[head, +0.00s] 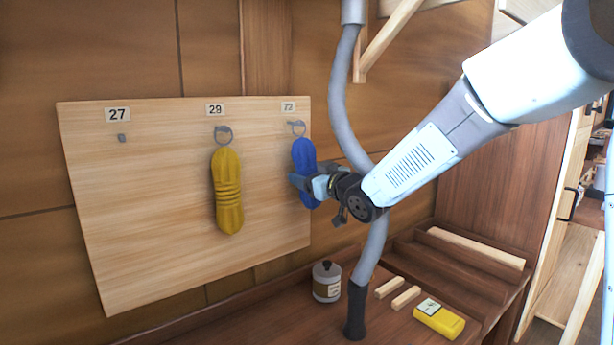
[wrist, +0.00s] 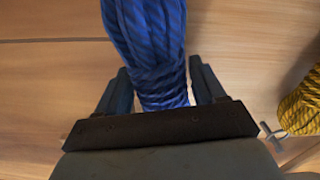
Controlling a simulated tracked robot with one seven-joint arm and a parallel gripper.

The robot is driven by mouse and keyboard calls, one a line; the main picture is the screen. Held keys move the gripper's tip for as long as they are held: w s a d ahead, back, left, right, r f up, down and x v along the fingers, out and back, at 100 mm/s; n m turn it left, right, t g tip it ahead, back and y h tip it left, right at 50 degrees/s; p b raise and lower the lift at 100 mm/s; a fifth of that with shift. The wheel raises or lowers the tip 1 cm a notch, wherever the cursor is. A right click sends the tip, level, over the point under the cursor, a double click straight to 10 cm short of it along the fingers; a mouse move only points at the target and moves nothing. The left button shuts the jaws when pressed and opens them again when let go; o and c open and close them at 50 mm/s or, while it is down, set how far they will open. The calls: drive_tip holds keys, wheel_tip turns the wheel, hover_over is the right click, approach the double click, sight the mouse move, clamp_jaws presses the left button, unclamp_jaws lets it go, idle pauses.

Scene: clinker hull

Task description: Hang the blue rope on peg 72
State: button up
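The blue rope (head: 304,158) is an upright coil at the right of the wooden board (head: 150,220). Its metal ring (head: 298,127) overlaps the peg under label 72 (head: 288,106); whether it bears on the peg is too small to tell. My gripper (head: 301,185) is at the rope's lower half. In the wrist view, its fingers (wrist: 160,80) stand on either side of the blue rope (wrist: 150,40), very close to it. I cannot tell whether they press on it. The ring end is hidden behind my gripper there.
A yellow rope (head: 227,190) hangs under label 29 (head: 215,110), close by on the left. Peg 27 (head: 122,138) is bare. A grey pipe (head: 343,100) runs just right of the rope.

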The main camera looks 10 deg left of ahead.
drive_tip(key=o, duration=0.5)
drive_tip(key=v, duration=1.4)
drive_tip(key=s+d+f+m+h, duration=0.15)
drive_tip(key=d+m+h, duration=0.75)
drive_tip(key=d, duration=1.1)
drive_tip(key=s+d+f+m+g+h, duration=0.1)
drive_tip(key=s+d+g, duration=0.1)
drive_tip(key=s, duration=0.4)
drive_tip(key=s+d+f+m+g+h, duration=0.1)
drive_tip(key=s+d+g+h, duration=0.1)
drive_tip(key=s+d, duration=0.2)
drive_tip(key=s+d+f+m+g+h, duration=0.1)
drive_tip(key=s+d+f+g, duration=0.1)
drive_tip(key=s, duration=0.7)
drive_tip(key=shift+s+d+h, duration=0.3)
drive_tip(key=shift+s+d, duration=0.05)
drive_tip(key=shift+d, duration=0.45)
